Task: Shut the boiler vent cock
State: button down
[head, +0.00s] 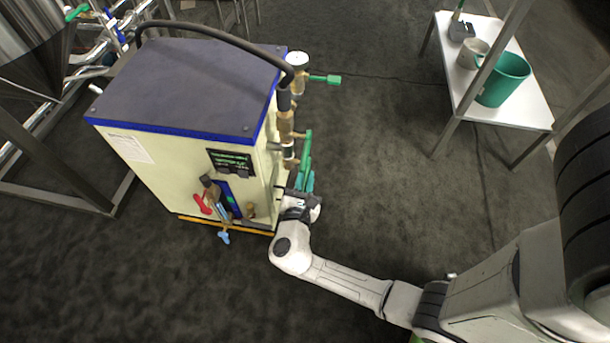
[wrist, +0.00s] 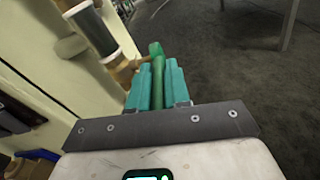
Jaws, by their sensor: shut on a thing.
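The boiler (head: 180,150) is a cream cabinet with a dark top and blue edging. On its right side, a brass cock (head: 289,163) carries a green lever (head: 307,147), which hangs down alongside the pipework. My gripper (head: 308,182) is at the lower part of this lever. In the wrist view, the teal fingers of my gripper (wrist: 157,80) lie on either side of the green lever (wrist: 156,58), shut on it. The brass body (wrist: 120,68) is just left of the fingers. Which cock is the vent is not labelled legibly.
Another green lever (head: 325,79) sticks out right near the gauge (head: 298,60). Red (head: 202,205) and blue (head: 224,236) handles are on the boiler front. A black hose (head: 215,32) arches over its top. A white table (head: 515,100) with a green bucket (head: 503,80) stands right; open floor lies between.

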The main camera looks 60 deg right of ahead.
jog(key=c, duration=1.1)
grip_release()
jog(key=p+v, duration=0.2)
jog(key=v, duration=0.8)
jog(key=shift+a+p, duration=0.3)
jog(key=shift+a, duration=0.1)
jog(key=shift+s, duration=0.1)
